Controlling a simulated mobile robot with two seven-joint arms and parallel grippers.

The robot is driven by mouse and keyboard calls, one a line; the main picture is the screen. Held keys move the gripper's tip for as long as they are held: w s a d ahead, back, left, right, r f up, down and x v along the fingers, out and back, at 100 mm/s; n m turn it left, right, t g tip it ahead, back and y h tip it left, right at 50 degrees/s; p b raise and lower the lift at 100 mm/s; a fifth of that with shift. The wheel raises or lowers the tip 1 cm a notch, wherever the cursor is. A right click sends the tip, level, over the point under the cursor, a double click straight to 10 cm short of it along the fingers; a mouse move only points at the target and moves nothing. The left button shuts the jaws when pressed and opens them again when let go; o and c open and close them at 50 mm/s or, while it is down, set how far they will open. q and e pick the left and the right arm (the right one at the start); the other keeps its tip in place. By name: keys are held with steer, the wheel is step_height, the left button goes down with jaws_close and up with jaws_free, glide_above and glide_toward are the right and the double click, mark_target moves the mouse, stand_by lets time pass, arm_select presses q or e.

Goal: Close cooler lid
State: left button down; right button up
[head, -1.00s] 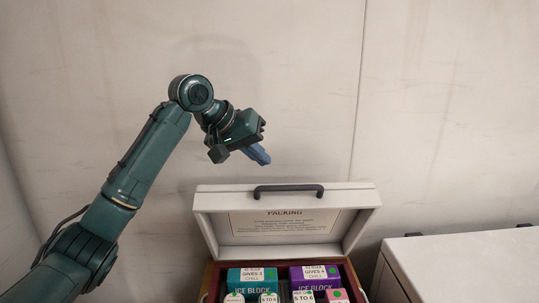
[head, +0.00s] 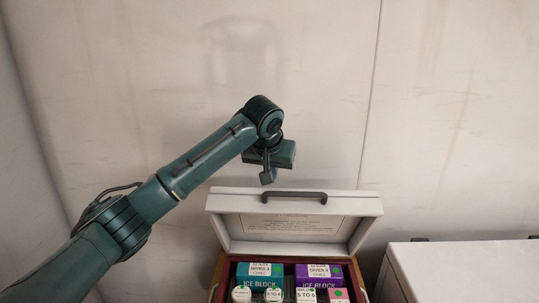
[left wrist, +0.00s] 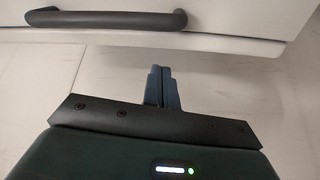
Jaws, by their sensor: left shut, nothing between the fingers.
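The cooler's white lid (head: 235,203) stands open and tilted back in the head view, with a dark handle (head: 294,196) on its upper edge. The cooler box (head: 223,272) below is open at the top. My left gripper (head: 267,177) is above and just behind the lid's top edge, left of the handle. In the left wrist view its fingers (left wrist: 161,88) are shut together and empty, near the lid's edge (left wrist: 215,41) and apart from the handle (left wrist: 105,20). Whether the fingers touch the lid cannot be told. My right gripper is not in view.
The cooler holds a teal ice block (head: 259,277), a purple ice block (head: 318,277) and several small white-capped items. A white chest (head: 466,266) stands to the right. A pale wall (head: 450,120) rises close behind the lid.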

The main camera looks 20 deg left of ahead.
arm_select(q)
steer(key=s, duration=0.2)
steer(key=shift+s+d+f+p, duration=0.1)
steer(key=shift+s+f+p, duration=0.2)
steer(key=shift+s+f, duration=0.05)
steer(key=shift+s+d+f, duration=0.1)
steer(key=shift+s+f, duration=0.1)
steer(key=shift+s, duration=0.4)
